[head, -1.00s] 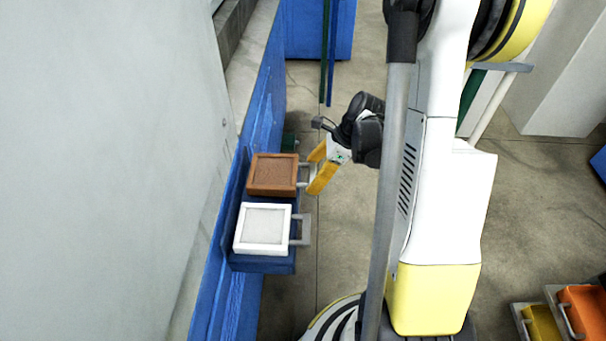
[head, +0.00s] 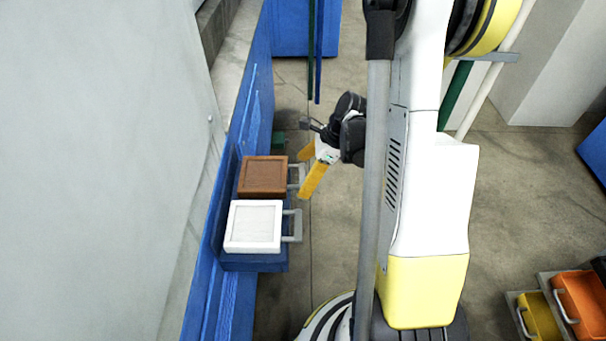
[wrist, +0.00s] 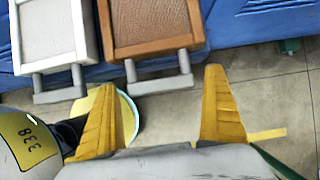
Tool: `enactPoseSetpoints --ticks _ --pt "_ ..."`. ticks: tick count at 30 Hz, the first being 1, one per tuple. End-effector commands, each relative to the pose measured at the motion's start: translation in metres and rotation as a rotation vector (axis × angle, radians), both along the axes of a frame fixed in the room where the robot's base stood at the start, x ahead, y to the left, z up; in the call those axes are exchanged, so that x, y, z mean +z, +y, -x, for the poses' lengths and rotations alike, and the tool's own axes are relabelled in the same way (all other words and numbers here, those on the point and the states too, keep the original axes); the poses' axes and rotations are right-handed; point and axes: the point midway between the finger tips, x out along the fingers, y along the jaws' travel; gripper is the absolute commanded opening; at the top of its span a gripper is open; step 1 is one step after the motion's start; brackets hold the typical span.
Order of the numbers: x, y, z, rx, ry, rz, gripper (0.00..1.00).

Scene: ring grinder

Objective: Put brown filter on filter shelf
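The brown filter (head: 263,176) sits on the blue filter shelf (head: 255,263) along the wall, beside a white-framed filter (head: 253,226) and very close to it. Its grey handle points right, toward my gripper (head: 304,176). In the wrist view the brown filter (wrist: 152,22) is at the top middle, with its grey handle (wrist: 160,86) at the level of my fingertips. My gripper (wrist: 161,78) is open, its yellow fingers on either side of the handle with gaps to both. The filter's underside is hidden.
The white filter's handle (head: 293,226) sticks out close to my lower finger. A large pale grey panel (head: 100,170) fills the left. Orange (head: 580,300) and yellow filters lie at the lower right. The floor (head: 325,255) between shelf and my base is clear.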

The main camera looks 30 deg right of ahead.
Motion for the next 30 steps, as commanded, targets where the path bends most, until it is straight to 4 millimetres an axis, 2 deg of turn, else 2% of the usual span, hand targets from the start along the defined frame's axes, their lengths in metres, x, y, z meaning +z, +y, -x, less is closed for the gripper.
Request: enactPoseSetpoints --ticks 4,7,15,21,30 --pt "0.003 -0.002 0.001 -0.001 0.001 0.001 1.00" --pt "0.014 -0.007 0.004 -0.002 0.001 0.001 1.00" --pt "0.067 -0.030 0.020 -0.002 0.000 0.000 1.00" --pt "0.097 -0.043 0.028 -0.001 0.000 0.000 1.00" --pt "0.107 -0.047 0.031 0.000 0.000 0.000 1.00"
